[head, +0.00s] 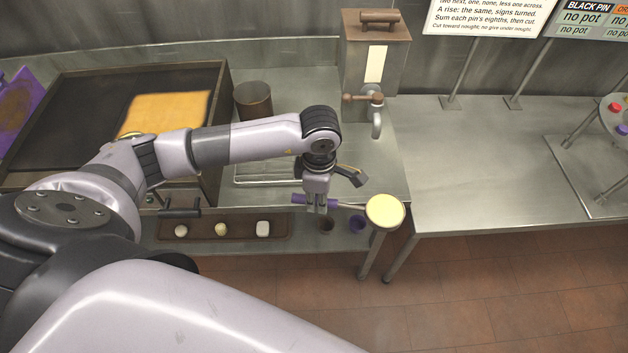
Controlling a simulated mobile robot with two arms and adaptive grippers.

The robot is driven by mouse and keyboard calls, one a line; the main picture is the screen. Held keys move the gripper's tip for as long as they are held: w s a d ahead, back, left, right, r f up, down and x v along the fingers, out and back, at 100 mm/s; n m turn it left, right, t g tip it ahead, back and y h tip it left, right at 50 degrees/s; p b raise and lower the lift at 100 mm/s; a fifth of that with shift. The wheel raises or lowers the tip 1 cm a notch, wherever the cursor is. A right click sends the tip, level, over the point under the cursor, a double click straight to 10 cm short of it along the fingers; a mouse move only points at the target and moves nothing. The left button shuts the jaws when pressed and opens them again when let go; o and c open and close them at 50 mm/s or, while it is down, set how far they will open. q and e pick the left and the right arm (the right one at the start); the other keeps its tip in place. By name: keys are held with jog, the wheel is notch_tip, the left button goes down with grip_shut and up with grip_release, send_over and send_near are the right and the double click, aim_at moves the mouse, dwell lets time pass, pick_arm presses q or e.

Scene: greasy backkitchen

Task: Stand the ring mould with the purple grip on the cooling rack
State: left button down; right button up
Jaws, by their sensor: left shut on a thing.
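The ring mould (385,210) is a round metal ring filled with something pale yellow, on a thin handle with a purple grip (299,199). My left gripper (317,206) points down and is shut on the purple grip. The mould sticks out to the right, over or just past the front right corner of the steel counter; its exact height is unclear. The cooling rack (262,183) appears to be the pale wire frame on the counter, left of the gripper, partly hidden behind my left arm. My right gripper is not in view.
A griddle (75,100) with an orange-yellow sheet stands left. A brown pot (253,100) and an urn with a tap (376,60) stand behind. A tray (200,235) with small pale items and cups lies on the shelf below. The right counter (480,160) has clear room.

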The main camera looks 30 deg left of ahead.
pick_arm(q)
jog(key=w+a+n, duration=0.1)
jog(key=n, duration=0.5)
jog(key=w+n, duration=0.1)
jog(key=n, duration=0.4)
jog(key=w+a+f+n, duration=0.1)
jog(key=n, duration=0.5)
jog(key=shift+w+a+f+n, duration=0.1)
jog(key=shift+w+a+n, duration=0.2)
jog(key=shift+w, duration=0.1)
jog(key=n, duration=0.3)
jog(key=a+n, duration=0.1)
jog(key=n, duration=0.1)
jog(key=shift+w+f, duration=0.25)
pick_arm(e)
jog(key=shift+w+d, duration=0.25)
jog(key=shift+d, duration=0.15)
pick_arm(q)
jog(key=shift+s+d, duration=0.1)
jog(key=shift+s, duration=0.05)
jog(key=shift+d, duration=0.1)
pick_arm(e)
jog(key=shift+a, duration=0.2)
